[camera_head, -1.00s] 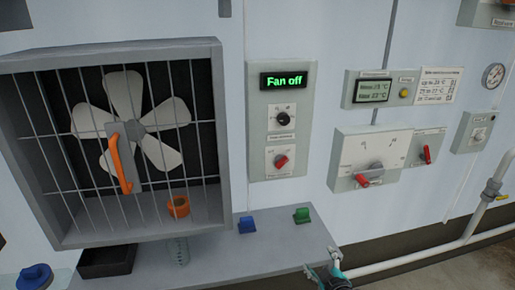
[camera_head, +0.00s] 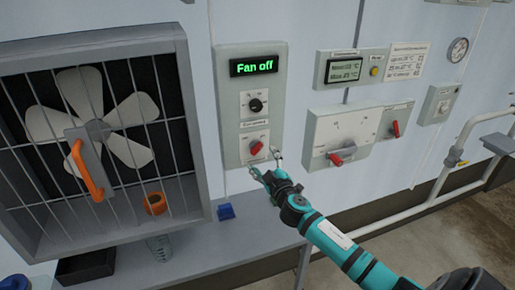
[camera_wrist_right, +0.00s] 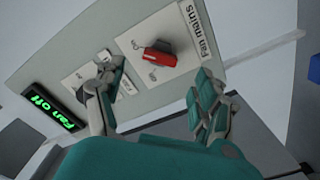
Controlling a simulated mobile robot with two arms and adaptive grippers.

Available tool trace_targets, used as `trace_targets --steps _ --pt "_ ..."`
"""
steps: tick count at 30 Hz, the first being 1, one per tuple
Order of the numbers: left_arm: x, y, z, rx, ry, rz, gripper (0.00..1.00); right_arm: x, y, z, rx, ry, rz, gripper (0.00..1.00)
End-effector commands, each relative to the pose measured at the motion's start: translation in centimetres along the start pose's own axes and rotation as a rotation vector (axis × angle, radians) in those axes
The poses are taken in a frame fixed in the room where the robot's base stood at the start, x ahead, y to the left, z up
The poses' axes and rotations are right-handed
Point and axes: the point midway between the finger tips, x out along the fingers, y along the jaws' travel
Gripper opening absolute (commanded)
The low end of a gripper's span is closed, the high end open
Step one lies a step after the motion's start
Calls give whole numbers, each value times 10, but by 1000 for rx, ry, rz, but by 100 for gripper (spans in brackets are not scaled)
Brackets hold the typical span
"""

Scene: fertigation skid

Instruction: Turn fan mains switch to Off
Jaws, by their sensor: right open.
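The fan control panel (camera_head: 240,120) hangs on the wall, its display (camera_head: 254,66) reading "Fan off" in green. Below the display is a black knob (camera_head: 256,105). The red fan mains switch (camera_head: 257,147) sits on the lower plate, under it. It also shows in the right wrist view (camera_wrist_right: 160,57), beside the "Fan mains" label (camera_wrist_right: 198,35). My right gripper (camera_head: 264,163) is open just below and in front of the red switch. In the wrist view its fingers (camera_wrist_right: 157,88) stand apart, the switch beyond them, with no visible contact. My left gripper is out of view.
A shelf (camera_head: 215,255) below holds a blue block (camera_head: 226,211). A box with red levers (camera_head: 341,157) and white pipes (camera_head: 440,180) are to the right.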

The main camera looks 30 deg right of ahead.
Motion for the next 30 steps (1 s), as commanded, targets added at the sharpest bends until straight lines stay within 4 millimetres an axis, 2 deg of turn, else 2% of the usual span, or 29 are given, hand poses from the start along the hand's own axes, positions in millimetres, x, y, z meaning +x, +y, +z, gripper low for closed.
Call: trace_targets --steps 3,9,15,23,30 --pt "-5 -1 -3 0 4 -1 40 25 1 -2 1 0 2 72" --pt "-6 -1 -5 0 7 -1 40 52 0 0 1 0 1 72" --pt "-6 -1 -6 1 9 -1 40 63 -1 0 1 0 -1 72" --pt "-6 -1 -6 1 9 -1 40 64 -1 0 1 0 -1 72" --pt "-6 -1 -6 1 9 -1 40 64 -1 0 0 0 -1 43"
